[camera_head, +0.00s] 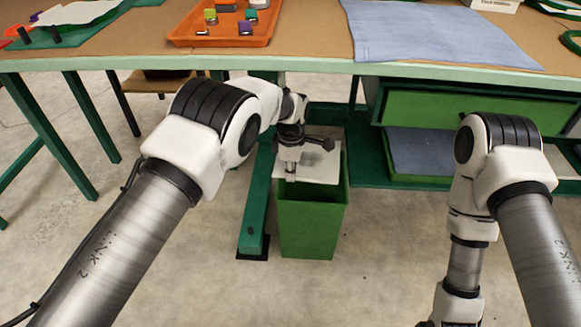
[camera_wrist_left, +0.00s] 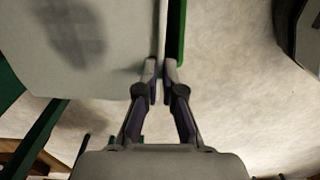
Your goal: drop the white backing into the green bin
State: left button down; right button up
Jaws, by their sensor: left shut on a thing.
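The white backing (camera_head: 323,162) is a flat pale sheet over the mouth of the green bin (camera_head: 312,220), which stands on the floor below the table edge. My left gripper (camera_head: 290,168) is shut on the sheet's left edge, above the bin's left side. In the left wrist view the backing (camera_wrist_left: 85,45) fills the upper left, with its edge between the fingertips of my left gripper (camera_wrist_left: 161,75); a strip of the green bin (camera_wrist_left: 176,35) shows beside it. The bin's inside is mostly hidden. My right arm hangs at the right; its fingers are out of the head view.
A table (camera_head: 310,62) with a green front edge runs above the bin. It holds an orange tray (camera_head: 190,38) with small blocks and a blue cloth (camera_head: 430,33). A green table leg (camera_head: 254,215) stands left of the bin, and green drawers (camera_head: 470,110) are at right.

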pick_arm(q)
notch_tip(320, 180, down, 5)
jog(key=b, duration=0.3)
jog(key=shift+b, duration=0.35)
jog(key=c, duration=1.2)
grip_release()
jog(key=shift+c, duration=0.2)
notch_tip(320, 180, up, 8)
jog(key=shift+f, duration=0.25)
